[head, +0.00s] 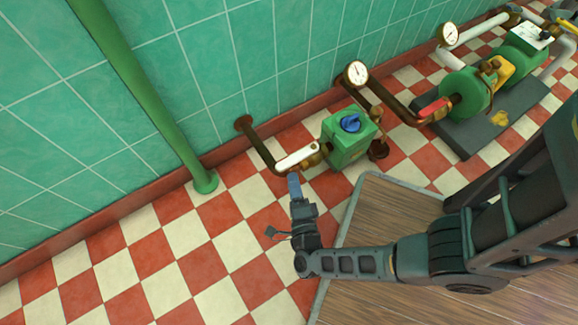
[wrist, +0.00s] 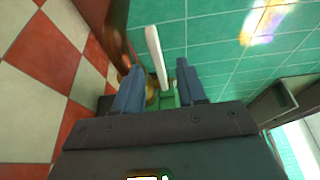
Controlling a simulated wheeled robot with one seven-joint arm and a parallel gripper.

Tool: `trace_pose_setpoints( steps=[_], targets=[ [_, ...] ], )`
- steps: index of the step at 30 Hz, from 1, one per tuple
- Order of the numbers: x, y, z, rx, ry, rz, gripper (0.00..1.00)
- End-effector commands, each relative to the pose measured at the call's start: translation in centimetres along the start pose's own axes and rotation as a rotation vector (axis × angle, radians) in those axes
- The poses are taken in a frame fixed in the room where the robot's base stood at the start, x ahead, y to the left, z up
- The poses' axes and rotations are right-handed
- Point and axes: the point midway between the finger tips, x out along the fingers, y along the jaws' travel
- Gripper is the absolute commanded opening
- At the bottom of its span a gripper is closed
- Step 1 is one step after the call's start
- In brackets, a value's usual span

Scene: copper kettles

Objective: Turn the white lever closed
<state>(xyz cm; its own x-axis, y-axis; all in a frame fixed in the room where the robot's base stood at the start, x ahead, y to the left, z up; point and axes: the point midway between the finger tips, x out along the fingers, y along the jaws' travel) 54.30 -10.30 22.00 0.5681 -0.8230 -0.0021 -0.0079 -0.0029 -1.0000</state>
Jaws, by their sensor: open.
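The white lever (head: 297,157) sits on a brass valve on the copper pipe, just left of a green box with a blue knob (head: 350,123). In the head view it slants up to the right. In the wrist view the white lever (wrist: 156,55) stands between the two blue fingertips, beyond them, with brass and green parts below it. My gripper (head: 294,186) is just in front of the lever, its fingers pointing towards it. The gripper (wrist: 158,90) is open and empty. I cannot tell whether a finger touches the lever.
A green vertical pipe (head: 150,95) stands left against the tiled wall. A red lever (head: 433,108), a gauge (head: 356,73) and a green pump (head: 467,93) are to the right. A wooden platform (head: 400,205) lies below my arm. The checkered floor at left is clear.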

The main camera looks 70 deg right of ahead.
Motion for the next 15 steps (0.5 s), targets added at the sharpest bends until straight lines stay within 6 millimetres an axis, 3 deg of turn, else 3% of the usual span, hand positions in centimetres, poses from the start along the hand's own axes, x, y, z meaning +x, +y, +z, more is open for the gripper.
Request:
trace_pose_setpoints(
  steps=[5,15],
  targets=[
    [1.2,0.8,-0.1,0.01,0.023,-0.003,0.4],
    [6.1,0.7,-0.2,0.01,0.021,-0.004,0.4]
  ],
)
